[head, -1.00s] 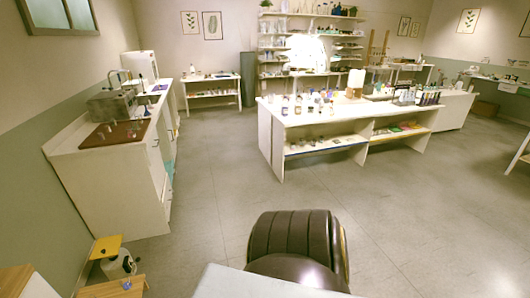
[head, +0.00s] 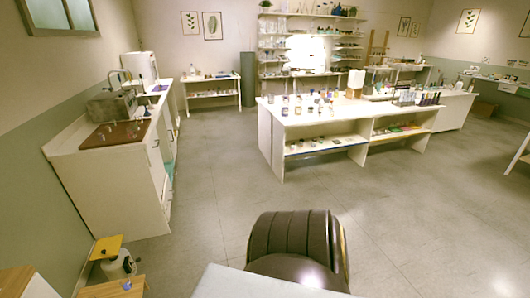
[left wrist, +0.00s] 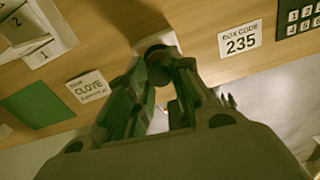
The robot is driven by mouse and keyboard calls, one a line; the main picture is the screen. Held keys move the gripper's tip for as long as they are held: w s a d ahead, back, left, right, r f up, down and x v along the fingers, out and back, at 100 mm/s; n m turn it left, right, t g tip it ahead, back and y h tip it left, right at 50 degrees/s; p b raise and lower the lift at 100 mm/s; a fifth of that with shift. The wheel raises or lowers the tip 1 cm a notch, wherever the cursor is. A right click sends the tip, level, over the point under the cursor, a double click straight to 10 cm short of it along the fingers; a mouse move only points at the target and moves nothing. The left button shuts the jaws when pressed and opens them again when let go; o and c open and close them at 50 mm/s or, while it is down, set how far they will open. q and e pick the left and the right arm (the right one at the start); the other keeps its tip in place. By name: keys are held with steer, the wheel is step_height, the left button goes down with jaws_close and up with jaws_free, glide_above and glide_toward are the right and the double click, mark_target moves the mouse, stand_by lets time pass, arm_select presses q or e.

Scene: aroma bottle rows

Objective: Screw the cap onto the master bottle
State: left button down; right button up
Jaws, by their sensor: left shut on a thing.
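My left gripper (left wrist: 160,72) shows in the left wrist view, reaching over a wooden surface. Its fingers are shut on a small dark round thing (left wrist: 157,53) that looks like a cap. The fingers hide part of it. A pale patch lies just behind the dark thing; I cannot tell whether it is a bottle or a mat. I cannot make out the master bottle for certain in either view. My right gripper is in neither view.
The wooden surface (left wrist: 200,55) carries a "CLOVE" label (left wrist: 88,87), a "BOX CODE 235" card (left wrist: 240,41), a keypad (left wrist: 299,16), a green panel (left wrist: 38,105) and numbered white pieces (left wrist: 35,35). In the head view, a white bench (head: 300,127) holds many bottles; grey floor (head: 220,200) is clear.

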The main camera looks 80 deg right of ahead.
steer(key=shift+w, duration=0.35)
arm_select(q)
steer(key=shift+m, duration=1.4)
steer(key=shift+m+b, duration=0.4)
steer(key=shift+m, duration=2.6)
steer(key=shift+m+b, duration=0.6)
steer(key=shift+m, duration=2.6)
steer(key=shift+m+b, duration=0.35)
steer(key=shift+m, duration=1.15)
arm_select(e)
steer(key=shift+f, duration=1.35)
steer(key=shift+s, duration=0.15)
